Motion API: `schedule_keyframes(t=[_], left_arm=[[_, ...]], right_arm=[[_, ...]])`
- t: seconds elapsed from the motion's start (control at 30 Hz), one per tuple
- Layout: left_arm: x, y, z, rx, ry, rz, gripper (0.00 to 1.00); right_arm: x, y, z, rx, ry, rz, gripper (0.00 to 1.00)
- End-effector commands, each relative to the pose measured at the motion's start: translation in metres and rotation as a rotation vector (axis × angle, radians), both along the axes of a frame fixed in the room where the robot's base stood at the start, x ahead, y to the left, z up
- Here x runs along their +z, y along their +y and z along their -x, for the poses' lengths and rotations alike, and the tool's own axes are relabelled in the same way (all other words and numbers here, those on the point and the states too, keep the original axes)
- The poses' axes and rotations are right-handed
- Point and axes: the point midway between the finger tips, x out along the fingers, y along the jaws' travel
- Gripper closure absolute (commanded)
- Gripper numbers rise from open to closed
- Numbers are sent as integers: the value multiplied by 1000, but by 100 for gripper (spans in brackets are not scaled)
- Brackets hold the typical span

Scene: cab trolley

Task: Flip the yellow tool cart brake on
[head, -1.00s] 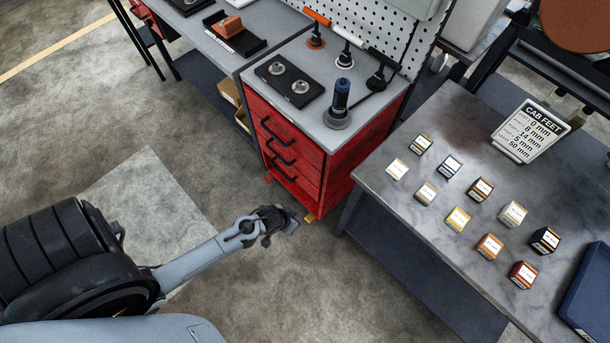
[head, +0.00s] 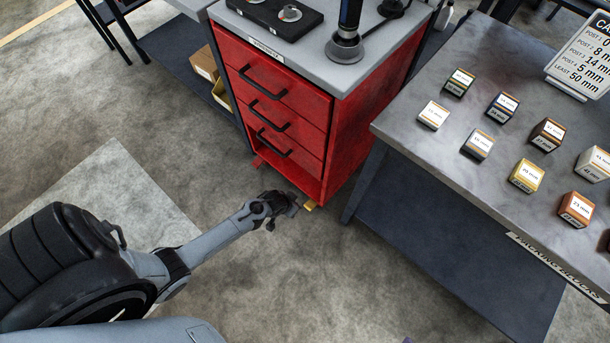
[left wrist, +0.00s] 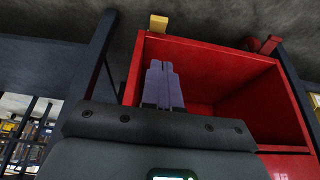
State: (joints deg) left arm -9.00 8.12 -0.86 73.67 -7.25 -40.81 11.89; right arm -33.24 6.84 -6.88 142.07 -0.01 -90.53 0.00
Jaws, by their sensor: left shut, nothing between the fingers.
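The red tool cart (head: 300,110) stands with its drawers facing me and an open bay at the bottom. A small yellow brake tab (head: 309,205) sticks out low at the cart's near bottom corner; it also shows in the left wrist view (left wrist: 158,23). My left gripper (head: 293,208) is low beside this tab, just left of it. In the left wrist view its fingers (left wrist: 161,72) are together and empty, pointing toward the tab with a small gap in the picture. Contact cannot be told.
A red tab (head: 258,161) sits at the cart's other front bottom corner. A marble-topped table (head: 405,115) with several labelled blocks stands close on the right, its dark leg (head: 362,184) near the yellow tab. The floor left of the cart is open.

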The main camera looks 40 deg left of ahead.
Motion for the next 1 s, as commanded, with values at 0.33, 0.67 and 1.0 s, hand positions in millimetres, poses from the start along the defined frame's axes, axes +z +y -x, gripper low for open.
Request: schedule_keyframes(t=[0.33,0.67,1.0], left_arm=[[-51,3,-35,3,-51,-3,100],[-56,3,-44,3,-64,-2,100],[-57,3,-44,3,-63,-2,100]], right_arm=[[-71,1,0,-3,1,-4,57],[-81,0,0,-1,0,-1,57],[-81,-1,0,4,-1,7,57]])
